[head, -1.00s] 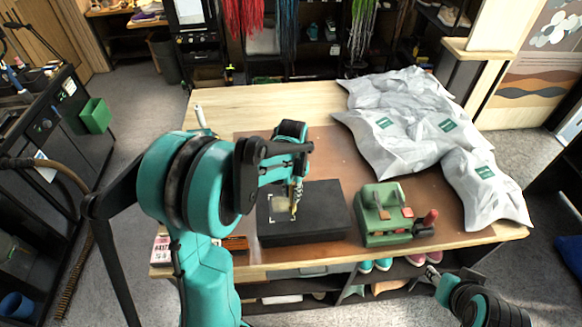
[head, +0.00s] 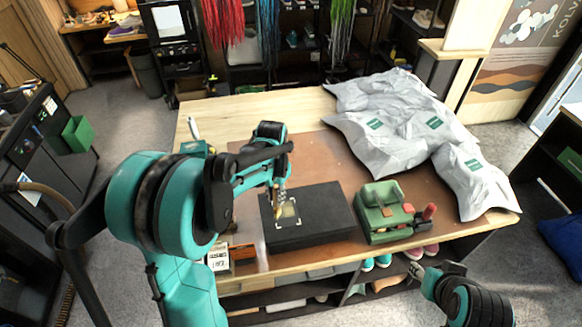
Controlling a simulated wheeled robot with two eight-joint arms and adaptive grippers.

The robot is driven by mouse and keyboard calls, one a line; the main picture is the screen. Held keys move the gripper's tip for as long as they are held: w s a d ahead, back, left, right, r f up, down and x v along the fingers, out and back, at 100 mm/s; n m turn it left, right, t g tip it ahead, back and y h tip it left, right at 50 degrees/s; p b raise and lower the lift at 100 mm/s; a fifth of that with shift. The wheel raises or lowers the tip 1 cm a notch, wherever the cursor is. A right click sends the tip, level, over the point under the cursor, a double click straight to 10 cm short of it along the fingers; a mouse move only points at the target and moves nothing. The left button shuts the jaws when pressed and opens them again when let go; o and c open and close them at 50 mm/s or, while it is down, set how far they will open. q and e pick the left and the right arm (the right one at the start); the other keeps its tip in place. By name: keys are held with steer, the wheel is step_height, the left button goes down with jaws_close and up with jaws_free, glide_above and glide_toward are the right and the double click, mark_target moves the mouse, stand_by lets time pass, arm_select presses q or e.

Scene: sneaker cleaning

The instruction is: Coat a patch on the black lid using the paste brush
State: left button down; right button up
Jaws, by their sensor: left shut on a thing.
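The black lid (head: 325,212) is a flat dark box top on the brown mat near the table's front. My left gripper (head: 279,187) is over the lid's left side, pointing down, shut on the paste brush (head: 277,211). The brush tip is at the patch's left side; whether it touches is too small to tell. My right gripper (head: 418,272) is at the lower right, away from the lid, in front of the table; its jaw state is unclear.
Crumpled white bags (head: 405,125) cover the table's right side. A paste box (head: 218,258) and an orange-brown item (head: 243,252) lie at the front left. The back left tabletop (head: 250,107) is clear.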

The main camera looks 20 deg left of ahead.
arm_select(q)
steer(key=shift+d+r, duration=0.1)
steer(key=shift+r, duration=0.5)
steer(key=shift+a+r+p, duration=0.25)
steer(key=shift+r+p, duration=0.75)
steer(key=shift+r, duration=0.1)
steer(key=shift+d+r+p, duration=0.1)
steer(key=shift+r+p, duration=0.35)
steer(key=shift+r, duration=0.4)
steer(key=shift+f, duration=0.1)
